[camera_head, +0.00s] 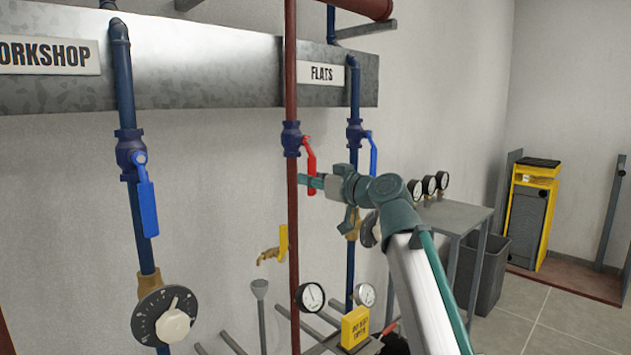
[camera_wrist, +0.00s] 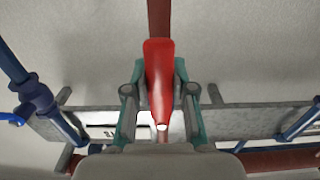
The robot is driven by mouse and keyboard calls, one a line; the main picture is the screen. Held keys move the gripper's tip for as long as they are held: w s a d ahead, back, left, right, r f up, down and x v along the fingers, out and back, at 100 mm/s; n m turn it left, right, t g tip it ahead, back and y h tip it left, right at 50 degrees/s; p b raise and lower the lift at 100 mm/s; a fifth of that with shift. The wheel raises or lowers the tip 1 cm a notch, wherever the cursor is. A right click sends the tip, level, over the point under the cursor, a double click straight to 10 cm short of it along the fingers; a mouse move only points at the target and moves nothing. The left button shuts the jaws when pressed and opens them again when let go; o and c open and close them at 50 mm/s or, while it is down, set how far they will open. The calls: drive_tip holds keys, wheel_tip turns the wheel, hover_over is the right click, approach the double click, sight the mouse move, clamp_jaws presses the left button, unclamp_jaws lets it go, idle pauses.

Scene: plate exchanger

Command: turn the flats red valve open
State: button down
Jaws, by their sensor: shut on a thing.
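The flats red valve (camera_head: 291,139) sits on the dark red pipe, left of and below the FLATS sign (camera_head: 321,73). Its red handle (camera_head: 309,150) hangs down beside the pipe, tilted slightly. My gripper (camera_head: 317,183) reaches in from the right at the handle's lower end. In the wrist view the red handle (camera_wrist: 160,62) lies between the two teal fingers of my gripper (camera_wrist: 160,95), which are shut on it. The handle's lower end is partly hidden by my gripper in the head view.
A blue valve handle (camera_head: 373,153) hangs close on the right. A larger blue handle (camera_head: 147,208) and a black dial (camera_head: 165,313) are on the left. A yellow-handled tap (camera_head: 283,243) and gauges (camera_head: 310,297) are below. A grey table (camera_head: 455,215) stands to the right.

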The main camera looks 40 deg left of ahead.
drive_tip(key=shift+w+r, duration=0.1)
drive_tip(key=c, duration=0.9)
unclamp_jaws()
drive_tip(key=shift+c, duration=0.2)
drive_tip(key=s+d, duration=0.2)
drive_tip(key=d, duration=0.9)
drive_tip(key=shift+d, duration=0.4)
